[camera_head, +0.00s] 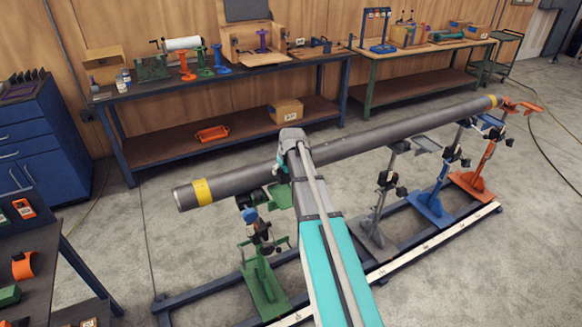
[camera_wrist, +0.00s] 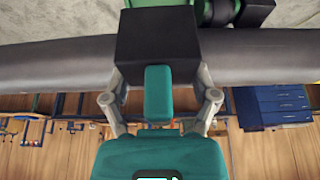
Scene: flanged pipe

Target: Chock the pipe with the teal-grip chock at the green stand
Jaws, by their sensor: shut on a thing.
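The long grey pipe (camera_head: 370,137) with yellow bands lies across the stands; it also runs across the wrist view (camera_wrist: 55,64). The green stand (camera_head: 265,285) is under its near left part. In the wrist view, my gripper (camera_wrist: 160,90) is shut on the teal grip of the chock (camera_wrist: 155,45), a black block. The chock overlaps the pipe there, beside a black and green part of the stand (camera_wrist: 240,12). Whether the chock touches pipe or stand cannot be told. In the head view, my arm hides most of the gripper and chock.
Grey (camera_head: 375,235), blue (camera_head: 432,205) and orange (camera_head: 476,178) stands hold the pipe farther right on a dark base rail. Workbenches with tools (camera_head: 240,75) line the back wall. A blue cabinet (camera_head: 40,135) and a dark table stand at left. Floor between pipe and benches is clear.

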